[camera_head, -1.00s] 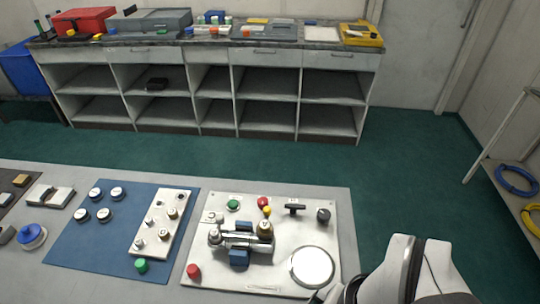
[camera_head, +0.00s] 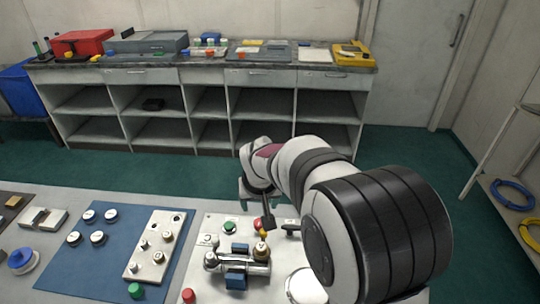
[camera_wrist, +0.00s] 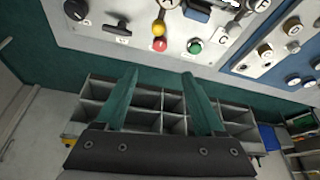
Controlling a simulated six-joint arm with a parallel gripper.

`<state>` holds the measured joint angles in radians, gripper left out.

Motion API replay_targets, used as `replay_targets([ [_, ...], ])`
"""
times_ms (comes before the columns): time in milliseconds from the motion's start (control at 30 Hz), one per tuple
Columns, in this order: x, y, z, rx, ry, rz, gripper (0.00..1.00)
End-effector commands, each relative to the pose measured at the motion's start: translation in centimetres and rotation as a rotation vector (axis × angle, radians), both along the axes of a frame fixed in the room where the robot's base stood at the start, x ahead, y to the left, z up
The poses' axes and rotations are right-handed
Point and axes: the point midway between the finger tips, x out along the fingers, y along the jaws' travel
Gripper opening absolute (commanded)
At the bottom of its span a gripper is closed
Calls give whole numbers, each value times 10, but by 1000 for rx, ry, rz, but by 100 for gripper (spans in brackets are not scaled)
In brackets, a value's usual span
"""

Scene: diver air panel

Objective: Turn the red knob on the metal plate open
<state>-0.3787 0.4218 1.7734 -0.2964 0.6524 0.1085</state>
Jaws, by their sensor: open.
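The metal plate (camera_head: 197,252) lies on the near bench. A red knob (camera_wrist: 159,44) sits near its far edge, beside a yellow ball (camera_wrist: 158,27). In the head view this red knob (camera_head: 257,224) is partly hidden by my gripper (camera_head: 257,211). In the wrist view my gripper (camera_wrist: 159,76) is open and empty, its two teal fingers pointing toward the plate. The red knob is beyond the fingertips, roughly in line with the gap, and not between them. A second red knob (camera_head: 189,296) stands at the plate's near left corner.
A green knob (camera_wrist: 194,46) stands beside the red one, and a black T-handle (camera_wrist: 118,28) is on the other side. Metal pipework (camera_head: 240,264) rises on the plate. A blue mat (camera_head: 74,262) with white-topped parts lies left. My arm hides the plate's right side.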

Motion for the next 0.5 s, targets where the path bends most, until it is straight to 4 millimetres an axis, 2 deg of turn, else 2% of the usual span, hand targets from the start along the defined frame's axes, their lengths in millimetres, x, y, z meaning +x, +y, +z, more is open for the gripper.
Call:
replay_targets([
  [133, 10, 2, -26, -2, 2, 1, 70],
  [400, 40, 8, -101, -2, 3, 1, 70],
  [500, 48, 9, -122, -2, 3, 1, 70],
])
